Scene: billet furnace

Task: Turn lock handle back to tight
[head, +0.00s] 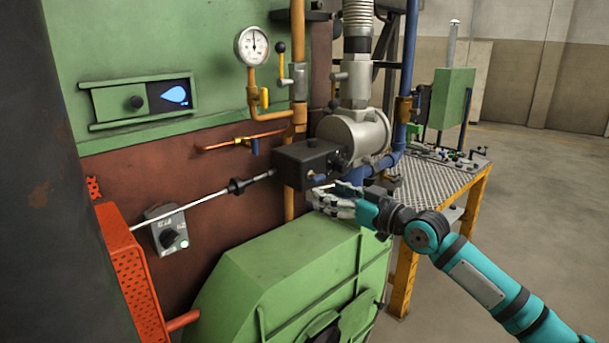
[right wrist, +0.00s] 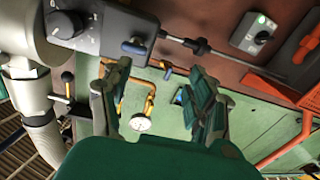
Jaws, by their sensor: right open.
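A dark actuator box (head: 305,160) sits on the grey valve body in front of the furnace wall. A small blue handle (head: 319,178) shows at its lower edge; I take it for the lock handle. In the right wrist view, the blue handle (right wrist: 134,47) sticks out of the box (right wrist: 108,27), beside a round dial (right wrist: 62,24). My right gripper (head: 324,200) is just below the box, near the handle. In the right wrist view its fingers (right wrist: 158,77) are spread with nothing between them, and the handle lies beyond the fingertips. My left gripper is not in view.
A thin rod (head: 205,199) runs left from the box to an orange perforated guard (head: 135,275). A green furnace housing (head: 285,265) lies below my gripper. Orange gas pipes (head: 290,200) stand behind. A grating-topped bench (head: 430,185) is at the right, with open floor beyond.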

